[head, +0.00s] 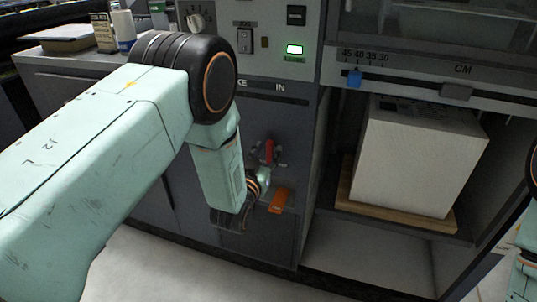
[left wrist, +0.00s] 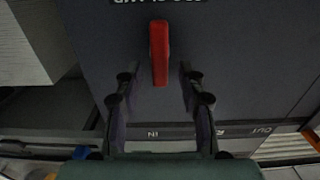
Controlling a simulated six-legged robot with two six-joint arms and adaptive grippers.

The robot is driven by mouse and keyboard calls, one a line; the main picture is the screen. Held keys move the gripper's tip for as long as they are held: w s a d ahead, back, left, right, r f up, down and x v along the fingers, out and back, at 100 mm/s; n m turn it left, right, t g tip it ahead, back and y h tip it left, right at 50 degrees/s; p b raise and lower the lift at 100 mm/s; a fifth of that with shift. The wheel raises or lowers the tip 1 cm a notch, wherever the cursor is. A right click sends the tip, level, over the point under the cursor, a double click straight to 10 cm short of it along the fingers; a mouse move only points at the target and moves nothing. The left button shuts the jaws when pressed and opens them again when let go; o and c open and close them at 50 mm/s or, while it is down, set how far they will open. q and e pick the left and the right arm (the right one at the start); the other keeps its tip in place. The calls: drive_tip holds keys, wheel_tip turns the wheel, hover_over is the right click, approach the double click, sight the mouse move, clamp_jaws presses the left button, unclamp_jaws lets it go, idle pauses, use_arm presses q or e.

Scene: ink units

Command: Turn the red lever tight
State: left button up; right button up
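The red lever (head: 268,151) is on the dark front panel of the machine, low beneath the lettered strip. In the left wrist view the red lever (left wrist: 159,52) points straight along the picture's height. My left gripper (left wrist: 158,76) is open, with one finger on each side of the lever's near end. Gaps show between the lever and both fingers, so I see no contact. In the head view my left gripper (head: 268,159) is at the lever, partly hidden by my own wrist. My right gripper is out of view.
To the right, an open bay holds a white paper stack (head: 420,155) on a wooden board (head: 395,215). A green lit indicator (head: 294,49) is above. Bottles (head: 123,28) stand at the upper left.

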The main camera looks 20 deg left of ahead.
use_arm(q)
drive_tip(key=shift+w, duration=0.45)
clamp_jaws()
